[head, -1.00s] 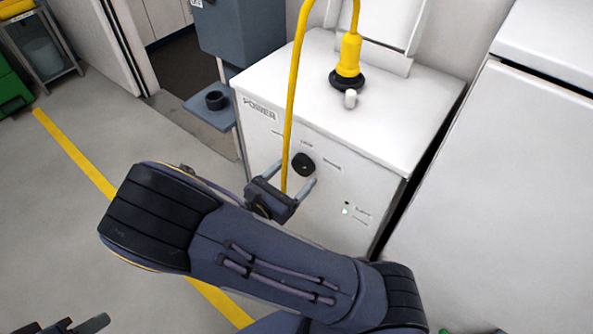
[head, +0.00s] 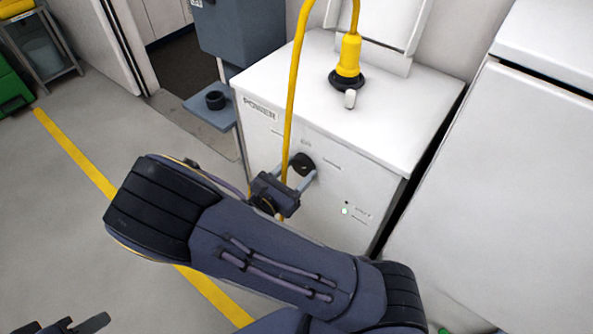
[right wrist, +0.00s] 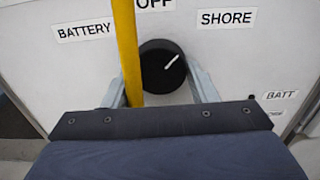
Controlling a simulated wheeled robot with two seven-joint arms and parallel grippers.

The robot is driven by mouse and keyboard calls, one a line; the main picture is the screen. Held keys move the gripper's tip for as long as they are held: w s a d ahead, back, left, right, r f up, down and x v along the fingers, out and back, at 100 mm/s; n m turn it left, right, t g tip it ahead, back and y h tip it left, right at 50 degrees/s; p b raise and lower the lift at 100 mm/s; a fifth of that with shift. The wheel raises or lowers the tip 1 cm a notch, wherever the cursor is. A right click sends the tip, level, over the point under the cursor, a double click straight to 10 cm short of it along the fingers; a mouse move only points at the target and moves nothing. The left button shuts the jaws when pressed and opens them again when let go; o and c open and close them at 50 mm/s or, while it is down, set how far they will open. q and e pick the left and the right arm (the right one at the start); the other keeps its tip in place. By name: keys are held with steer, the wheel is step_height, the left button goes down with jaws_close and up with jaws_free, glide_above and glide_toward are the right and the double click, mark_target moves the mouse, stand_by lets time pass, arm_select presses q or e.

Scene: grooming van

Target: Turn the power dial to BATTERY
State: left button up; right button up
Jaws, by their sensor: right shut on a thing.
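The power dial (head: 302,160) is a round black knob on the front of the white power cabinet (head: 345,145). In the right wrist view the dial (right wrist: 157,58) has a white pointer line slanting up to the right, towards the SHORE label (right wrist: 226,18). The BATTERY label (right wrist: 85,31) is at its upper left, and the OFF label (right wrist: 154,4) is above, cut by the frame edge. My right gripper (head: 299,173) is shut on the dial, one finger on each side. My left gripper (head: 76,325) shows only partly at the bottom left, away from the cabinet.
A yellow cable (head: 293,90) hangs in front of the cabinet and crosses the dial's left side in the wrist view (right wrist: 127,45). It rises from a yellow plug (head: 349,56) on the cabinet top.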

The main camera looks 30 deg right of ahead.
steer(key=n+p, duration=0.1)
steer(key=p, duration=0.1)
steer(key=n+p, duration=0.2)
steer(key=shift+r+n, duration=0.25)
steer(key=shift+n, duration=0.05)
steer(key=n+p, duration=0.3)
steer(key=n, duration=0.1)
steer(key=shift+s, duration=0.1)
steer(key=n+p, duration=0.3)
steer(key=n, duration=0.2)
steer(key=shift+f, duration=0.1)
steer(key=n+p, duration=0.1)
steer(key=n, duration=0.4)
steer(key=shift+p, duration=0.4)
steer(key=shift+n, duration=0.3)
steer(key=o, duration=1)
steer(key=shift+c, duration=0.2)
